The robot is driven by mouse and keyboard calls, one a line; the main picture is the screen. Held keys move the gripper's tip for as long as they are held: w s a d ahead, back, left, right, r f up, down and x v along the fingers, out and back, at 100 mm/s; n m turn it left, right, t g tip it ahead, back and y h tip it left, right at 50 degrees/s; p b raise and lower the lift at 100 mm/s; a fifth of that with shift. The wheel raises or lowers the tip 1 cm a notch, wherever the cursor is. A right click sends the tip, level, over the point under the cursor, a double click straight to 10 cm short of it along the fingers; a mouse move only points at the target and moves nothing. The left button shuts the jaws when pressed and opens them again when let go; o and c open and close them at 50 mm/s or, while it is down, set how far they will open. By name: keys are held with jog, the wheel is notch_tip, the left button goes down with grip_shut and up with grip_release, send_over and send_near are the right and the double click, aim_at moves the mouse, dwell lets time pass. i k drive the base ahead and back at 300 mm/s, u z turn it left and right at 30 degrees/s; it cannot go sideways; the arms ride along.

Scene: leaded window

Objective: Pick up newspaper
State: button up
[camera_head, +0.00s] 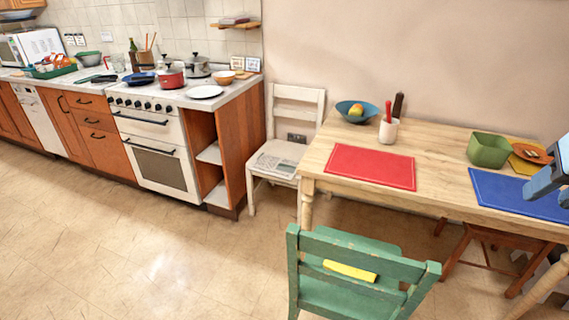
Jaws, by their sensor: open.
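A folded newspaper (274,166) with grey print lies flat on the seat of the white wooden chair (297,105). The chair stands between the counter's end and the wooden table. My gripper (545,185) shows only in part at the right edge, above the table near the blue mat. It is open and far to the right of the newspaper, with the table between them. No object shows in it.
The wooden table (440,145) holds a red mat (370,166), a blue mat (515,195), a fruit bowl (350,112), a utensil cup (388,130) and a green container (488,150). A green chair (350,275) stands in front. The floor (150,250) at left is clear.

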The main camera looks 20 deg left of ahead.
aim_at(279, 167)
jog(key=u, duration=0.5)
jog(key=k, duration=1.25)
jog(key=u, duration=0.9)
jog(key=i, duration=0.6)
jog(key=u, duration=0.6)
jog(key=i, duration=2.5)
jog(key=z, duration=0.8)
jog(key=i, duration=0.45)
jog(key=z, duration=0.05)
jog(key=k, duration=0.95)
jog(key=z, duration=0.05)
